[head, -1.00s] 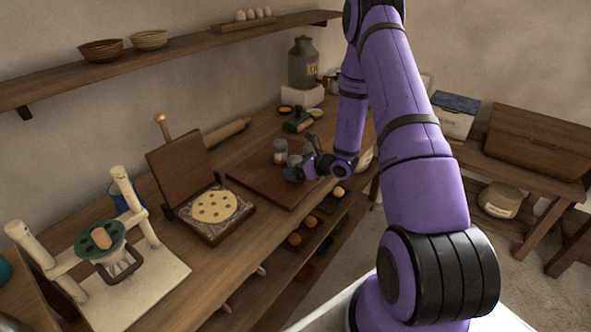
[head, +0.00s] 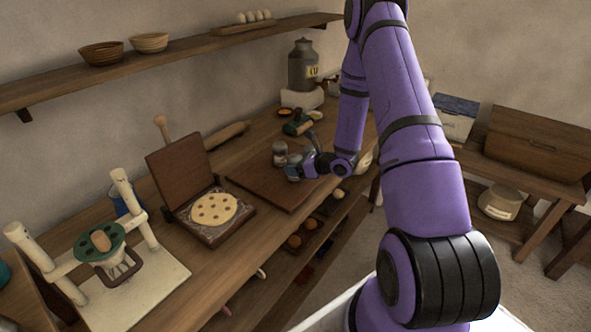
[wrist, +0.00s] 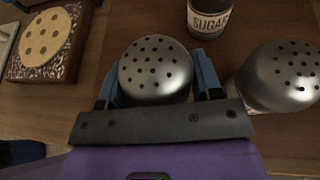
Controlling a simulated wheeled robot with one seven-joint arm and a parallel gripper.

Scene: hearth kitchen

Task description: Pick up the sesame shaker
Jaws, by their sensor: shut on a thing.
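My gripper (wrist: 155,85) is shut on a shaker (wrist: 155,68) with a domed, perforated metal lid; a blue finger is on either side of it. The held shaker's label is hidden, so I cannot tell its contents by name. A second shaker (wrist: 281,75) with a like lid stands close to the right in the wrist view, its label also out of sight. In the head view my gripper (head: 294,172) is low over the dark board (head: 258,185), and the shakers there are small and partly covered.
A patterned press holding a dotted round flatbread (head: 214,209) is on the counter to the left; it also shows in the wrist view (wrist: 45,40). A rolling pin (head: 226,135) and a grey canister (head: 303,65) are farther back. Open shelving lies below the counter's front edge.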

